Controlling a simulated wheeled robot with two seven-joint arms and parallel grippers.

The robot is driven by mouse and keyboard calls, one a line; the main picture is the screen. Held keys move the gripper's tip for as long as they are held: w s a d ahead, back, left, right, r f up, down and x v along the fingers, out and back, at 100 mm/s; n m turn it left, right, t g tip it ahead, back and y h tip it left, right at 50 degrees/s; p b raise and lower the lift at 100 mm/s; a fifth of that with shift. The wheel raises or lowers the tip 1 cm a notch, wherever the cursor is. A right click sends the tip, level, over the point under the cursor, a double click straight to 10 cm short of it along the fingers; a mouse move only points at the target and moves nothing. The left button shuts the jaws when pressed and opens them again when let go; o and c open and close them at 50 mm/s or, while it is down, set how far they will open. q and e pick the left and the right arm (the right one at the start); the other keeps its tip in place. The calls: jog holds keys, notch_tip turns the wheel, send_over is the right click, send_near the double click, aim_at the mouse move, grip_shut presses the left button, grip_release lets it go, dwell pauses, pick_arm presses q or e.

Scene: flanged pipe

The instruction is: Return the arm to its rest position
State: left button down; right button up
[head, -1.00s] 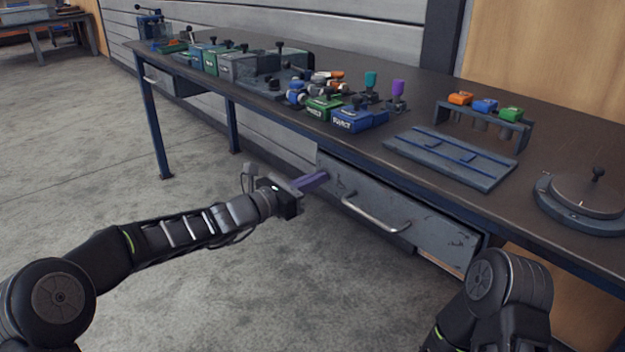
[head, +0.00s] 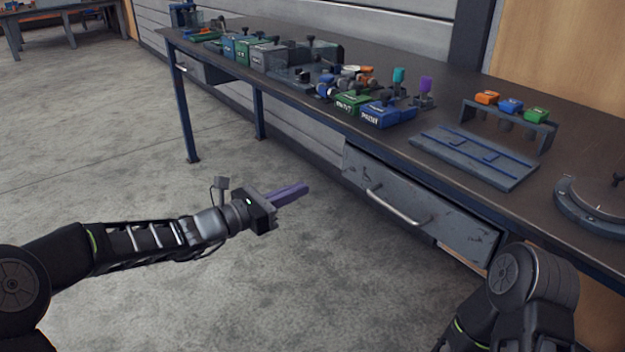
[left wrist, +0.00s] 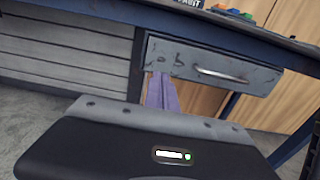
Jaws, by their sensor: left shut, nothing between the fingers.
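My left gripper (head: 292,192) is shut and empty, its purple fingers together. It is in the open air in front of the workbench, left of the drawer and below the bench top. In the left wrist view its fingers (left wrist: 162,92) point toward the bench, with the drawer front beyond them. My left arm reaches in from the left, stretched out low over the floor. Part of my right arm shows at the lower right, but its gripper is out of view.
The workbench (head: 420,118) runs along the wall, with a grey drawer (head: 420,205) and its bar handle (head: 398,207) facing me. Several coloured boxes, a rack (head: 510,112), a flat plate (head: 474,157) and a round fixture (head: 592,205) stand on top. The concrete floor (head: 110,190) at the left is clear.

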pick_arm(q)
jog(key=shift+s+a, duration=0.2)
jog(key=shift+a, duration=0.05)
